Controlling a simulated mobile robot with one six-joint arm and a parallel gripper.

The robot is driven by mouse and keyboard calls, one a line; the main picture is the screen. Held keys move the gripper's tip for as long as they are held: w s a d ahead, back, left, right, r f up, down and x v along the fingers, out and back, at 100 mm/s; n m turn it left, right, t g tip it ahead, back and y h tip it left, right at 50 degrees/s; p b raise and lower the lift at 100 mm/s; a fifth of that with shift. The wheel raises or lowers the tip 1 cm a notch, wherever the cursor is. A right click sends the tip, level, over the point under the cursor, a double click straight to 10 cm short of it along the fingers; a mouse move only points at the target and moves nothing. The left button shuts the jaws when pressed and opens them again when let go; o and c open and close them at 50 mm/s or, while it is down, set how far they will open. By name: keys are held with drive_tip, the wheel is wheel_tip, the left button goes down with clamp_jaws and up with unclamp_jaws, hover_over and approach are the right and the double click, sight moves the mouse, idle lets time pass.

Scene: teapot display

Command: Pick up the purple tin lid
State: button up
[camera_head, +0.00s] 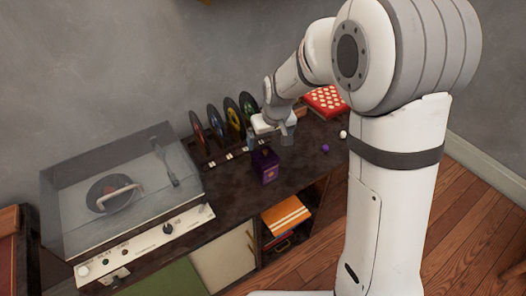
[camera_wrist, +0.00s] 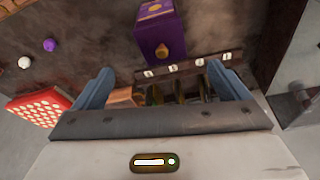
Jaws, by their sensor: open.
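A purple tin (camera_head: 267,172) stands upright on the dark cabinet top, with a gold mark on its front. Its purple lid (camera_head: 264,155) is on top. In the wrist view the tin (camera_wrist: 155,11) is at the top middle, and its lid (camera_wrist: 150,42) shows a small gold knob. My gripper (camera_head: 285,138) is open and empty, behind and a little right of the tin in the head view. In the wrist view both fingers of my gripper (camera_wrist: 160,78) are apart, and the lid lies beyond their tips.
Several records (camera_head: 229,120) stand in a rack behind the tin. A record player (camera_head: 120,195) with a clear cover is at left. A purple ball (camera_head: 325,148), a white ball (camera_head: 343,134) and a red white-dotted box (camera_head: 326,101) are at right. Bare cabinet top lies around the tin.

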sight(265, 152)
drive_tip(key=p+x, duration=0.1)
drive_tip(key=x, duration=0.7)
drive_tip(key=shift+s+a, duration=0.15)
drive_tip(key=shift+a, duration=0.05)
drive_tip(key=c, duration=1.1)
